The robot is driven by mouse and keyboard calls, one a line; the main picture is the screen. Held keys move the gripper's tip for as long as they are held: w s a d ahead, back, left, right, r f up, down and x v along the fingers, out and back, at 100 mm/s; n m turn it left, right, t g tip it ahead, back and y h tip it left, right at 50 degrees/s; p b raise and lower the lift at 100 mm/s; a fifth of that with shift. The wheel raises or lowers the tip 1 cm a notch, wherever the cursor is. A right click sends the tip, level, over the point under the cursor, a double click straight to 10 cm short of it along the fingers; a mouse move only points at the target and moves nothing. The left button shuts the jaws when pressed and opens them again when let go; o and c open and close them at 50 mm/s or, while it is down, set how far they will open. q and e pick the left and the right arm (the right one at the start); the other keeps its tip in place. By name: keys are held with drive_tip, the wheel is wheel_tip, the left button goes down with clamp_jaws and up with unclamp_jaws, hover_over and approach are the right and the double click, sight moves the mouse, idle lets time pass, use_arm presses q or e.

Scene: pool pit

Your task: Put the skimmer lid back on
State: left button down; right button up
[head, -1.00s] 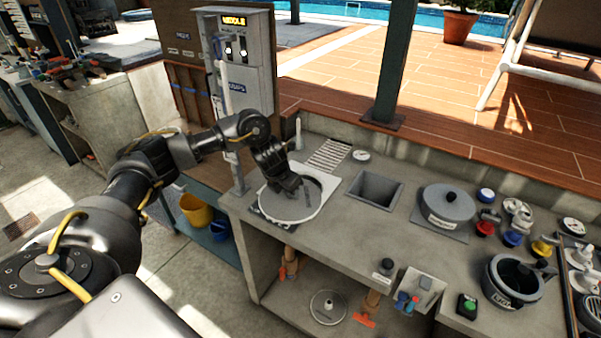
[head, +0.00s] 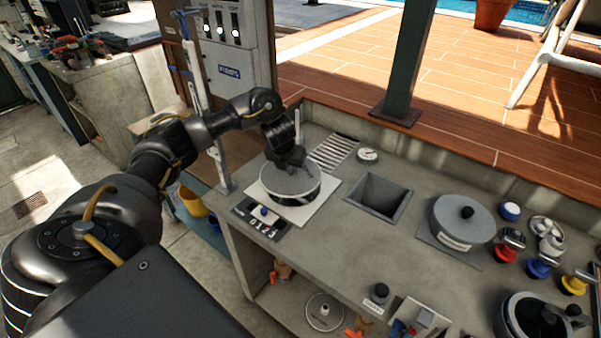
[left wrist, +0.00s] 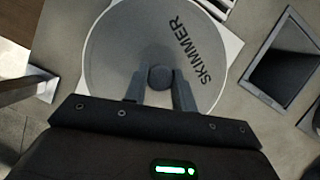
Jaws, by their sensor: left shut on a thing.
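The skimmer lid (head: 285,180) is a round grey disc marked SKIMMER, with a dark centre knob. It also shows in the left wrist view (left wrist: 125,45), where its knob (left wrist: 160,77) sits between the two fingers. My left gripper (head: 290,160) is shut on the knob from above. The lid hangs over a pale square frame (head: 326,186) set in the counter. A dark gap shows at the lid's near side, with part of the round opening and a small pale label inside it. The lid hides the rest of the opening. My right gripper is out of view.
A square sink-like recess (head: 377,195) lies right of the frame, and a grey round lidded pot (head: 463,215) farther right. A grate (head: 334,152) and an upright pale post (head: 297,128) stand behind. A dark number panel (head: 260,217) lies in front. A tall pole (head: 205,105) rises at left.

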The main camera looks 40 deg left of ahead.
sight(293, 173)
use_arm(q)
drive_tip(key=shift+w+f+b, duration=0.1)
drive_tip(key=shift+f+b, duration=0.25)
drive_tip(key=shift+f, duration=0.25)
drive_tip(key=shift+d+f+b, duration=0.2)
drive_tip(key=shift+f+b, duration=0.25)
drive_tip(key=shift+b, duration=0.05)
drive_tip(key=shift+w+f, duration=0.1)
drive_tip(key=shift+w, duration=0.05)
drive_tip(key=shift+w+f, duration=0.1)
drive_tip(key=shift+w, duration=0.1)
drive_tip(key=shift+f, duration=0.1)
drive_tip(key=shift+s+f+b, duration=0.15)
drive_tip(key=shift+f+b, duration=0.2)
drive_tip(key=shift+b, duration=0.25)
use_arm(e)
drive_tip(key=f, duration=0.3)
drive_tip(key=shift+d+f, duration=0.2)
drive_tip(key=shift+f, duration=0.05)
use_arm(q)
drive_tip(key=shift+f, duration=0.1)
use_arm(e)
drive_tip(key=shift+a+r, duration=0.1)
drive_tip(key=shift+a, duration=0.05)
use_arm(q)
drive_tip(key=shift+f, duration=0.15)
